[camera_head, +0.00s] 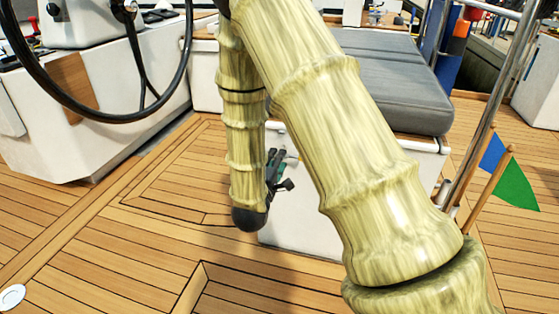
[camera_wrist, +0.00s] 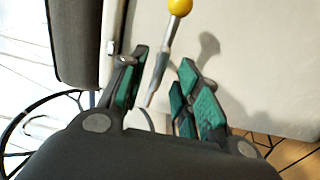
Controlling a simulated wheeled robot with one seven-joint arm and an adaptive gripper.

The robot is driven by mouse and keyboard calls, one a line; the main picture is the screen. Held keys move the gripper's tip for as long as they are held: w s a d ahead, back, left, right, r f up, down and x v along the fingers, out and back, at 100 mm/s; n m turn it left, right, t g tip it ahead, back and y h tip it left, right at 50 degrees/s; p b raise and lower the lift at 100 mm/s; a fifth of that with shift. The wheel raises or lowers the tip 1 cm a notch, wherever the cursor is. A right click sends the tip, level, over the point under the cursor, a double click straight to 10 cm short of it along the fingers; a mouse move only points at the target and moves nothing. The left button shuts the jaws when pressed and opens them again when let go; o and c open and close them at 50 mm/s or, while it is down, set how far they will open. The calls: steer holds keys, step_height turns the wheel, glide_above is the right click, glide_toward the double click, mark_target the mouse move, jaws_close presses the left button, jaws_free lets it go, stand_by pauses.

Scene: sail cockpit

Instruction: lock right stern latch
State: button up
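In the wrist view, a metal lever with a yellow ball knob (camera_wrist: 180,7) stands off a white locker face and throws a shadow on it. I take it for the latch handle; whether it is locked I cannot tell. My gripper (camera_wrist: 164,68) has green-padded fingers spread apart. The lever's shaft (camera_wrist: 161,70) appears in the gap between them, with no clear contact on either pad. In the head view, my gripper (camera_head: 283,170) is small and dark in front of the white seat locker (camera_head: 305,225). There the lever is hidden or too small to see.
A grey cushion (camera_head: 395,85) lies on the locker; its edge also shows in the wrist view (camera_wrist: 72,45). A steering wheel (camera_head: 100,115) is at the left. Blue and green flags (camera_head: 515,185) and a metal rail (camera_head: 490,110) are at the right. The wooden deck (camera_head: 110,260) has free room.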

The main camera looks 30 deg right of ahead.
steer(key=shift+b+x, duration=0.45)
steer(key=shift+x, duration=1.2)
steer(key=shift+c, duration=0.2)
jaws_close()
